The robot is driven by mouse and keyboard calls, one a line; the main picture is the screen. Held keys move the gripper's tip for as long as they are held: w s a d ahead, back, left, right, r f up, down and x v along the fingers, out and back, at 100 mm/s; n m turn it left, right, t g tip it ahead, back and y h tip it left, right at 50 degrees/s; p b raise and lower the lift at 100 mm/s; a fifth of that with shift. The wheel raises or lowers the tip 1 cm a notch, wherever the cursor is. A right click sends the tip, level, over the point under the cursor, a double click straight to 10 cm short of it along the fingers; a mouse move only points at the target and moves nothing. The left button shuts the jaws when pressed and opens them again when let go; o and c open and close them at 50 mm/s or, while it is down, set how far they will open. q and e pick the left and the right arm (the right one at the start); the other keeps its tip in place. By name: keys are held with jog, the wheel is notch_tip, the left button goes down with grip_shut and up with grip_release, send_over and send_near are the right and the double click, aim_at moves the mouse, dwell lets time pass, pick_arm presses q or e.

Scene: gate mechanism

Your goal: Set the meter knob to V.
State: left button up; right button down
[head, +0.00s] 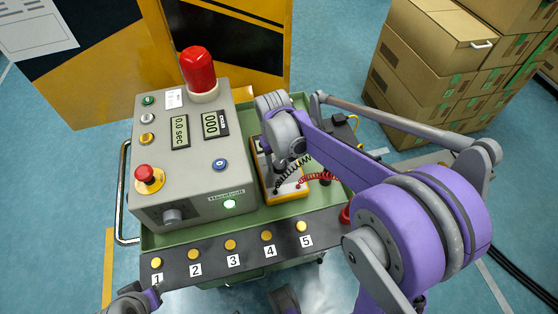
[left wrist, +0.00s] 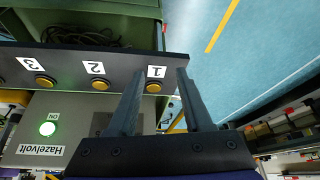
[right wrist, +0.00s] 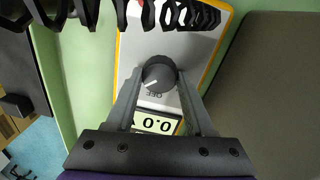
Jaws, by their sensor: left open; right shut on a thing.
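The meter (head: 271,183), white with a yellow edge, lies in the green tray, partly hidden under my right arm in the head view. In the right wrist view its round grey knob (right wrist: 158,70) sits between the fingers of my right gripper (right wrist: 160,78), which is shut on it. The knob's white mark points to the lower left in that view, beside the OFF label. The meter's display (right wrist: 155,123) shows digits that look like 0.0, partly covered by the gripper. My left gripper (left wrist: 160,90) is open and empty near the button marked 1.
A grey control box (head: 190,150) with a red lamp (head: 198,70) stands left of the meter. A front panel (head: 215,256) carries several numbered yellow buttons. Black and red coiled leads lie beside the meter. Cardboard boxes (head: 425,75) are stacked at the back right.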

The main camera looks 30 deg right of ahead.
aim_at(277, 164)
jog(key=shift+m, duration=1.2)
jog(key=shift+c, duration=1.4)
grip_release()
notch_tip(277, 164, up, 11)
jog(key=p, duration=0.1)
jog(key=shift+w+a, duration=0.15)
jog(key=shift+a, duration=0.15)
jog(key=shift+f, duration=0.1)
